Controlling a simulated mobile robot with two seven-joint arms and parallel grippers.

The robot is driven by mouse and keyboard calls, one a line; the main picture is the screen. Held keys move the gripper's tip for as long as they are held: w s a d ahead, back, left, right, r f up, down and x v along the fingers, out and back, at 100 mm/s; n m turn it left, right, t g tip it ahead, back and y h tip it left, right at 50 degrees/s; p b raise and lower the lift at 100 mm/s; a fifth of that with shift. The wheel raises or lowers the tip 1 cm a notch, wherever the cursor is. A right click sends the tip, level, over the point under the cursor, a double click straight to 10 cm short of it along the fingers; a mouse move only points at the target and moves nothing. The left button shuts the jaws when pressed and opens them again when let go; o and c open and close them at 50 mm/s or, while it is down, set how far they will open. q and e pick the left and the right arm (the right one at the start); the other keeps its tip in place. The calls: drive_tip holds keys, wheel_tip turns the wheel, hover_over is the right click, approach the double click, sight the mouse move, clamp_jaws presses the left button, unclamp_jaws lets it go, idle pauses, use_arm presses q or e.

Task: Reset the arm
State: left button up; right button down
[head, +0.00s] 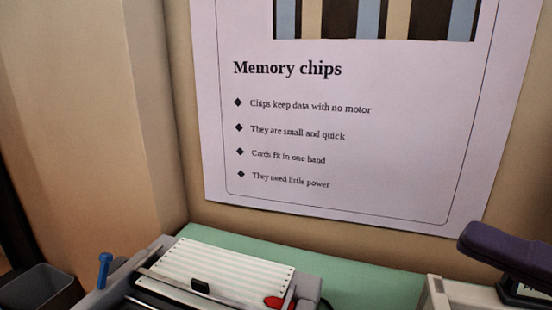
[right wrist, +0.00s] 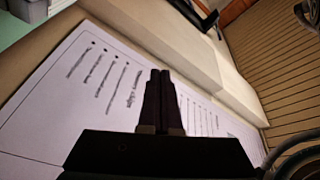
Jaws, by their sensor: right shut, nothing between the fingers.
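My right gripper (right wrist: 160,100) shows in the right wrist view, its two dark fingers closed together with nothing between them. The fingers stand in front of a white sheet with lines of text (right wrist: 85,85). I cannot make out either gripper clearly in the head view. My left gripper is in neither view.
A "Memory chips" poster (head: 340,140) hangs on the wall in the head view. Below it, a device with a ribbed white top (head: 215,268) stands on a green surface (head: 365,284). A dark grey bin (head: 35,290) is at lower left, a purple-topped object (head: 510,245) at right.

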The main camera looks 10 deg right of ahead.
wheel_tip(320, 180, down, 5)
drive_tip(key=w+n+g+h+p, duration=0.1)
drive_tip(key=w+g+h+p, duration=0.1)
drive_tip(key=h, duration=0.4)
drive_tip(key=s+f+n+g+h+p, duration=0.4)
drive_tip(key=s+n+g+h+p, duration=0.15)
drive_tip(key=s+g, duration=0.4)
wheel_tip(320, 180, up, 38)
drive_tip(key=p, duration=3.7)
drive_tip(key=shift+s+a+m, duration=0.3)
drive_tip(key=shift+s+m, duration=0.05)
drive_tip(key=shift+s, duration=0.1)
drive_tip(key=shift+f, duration=0.1)
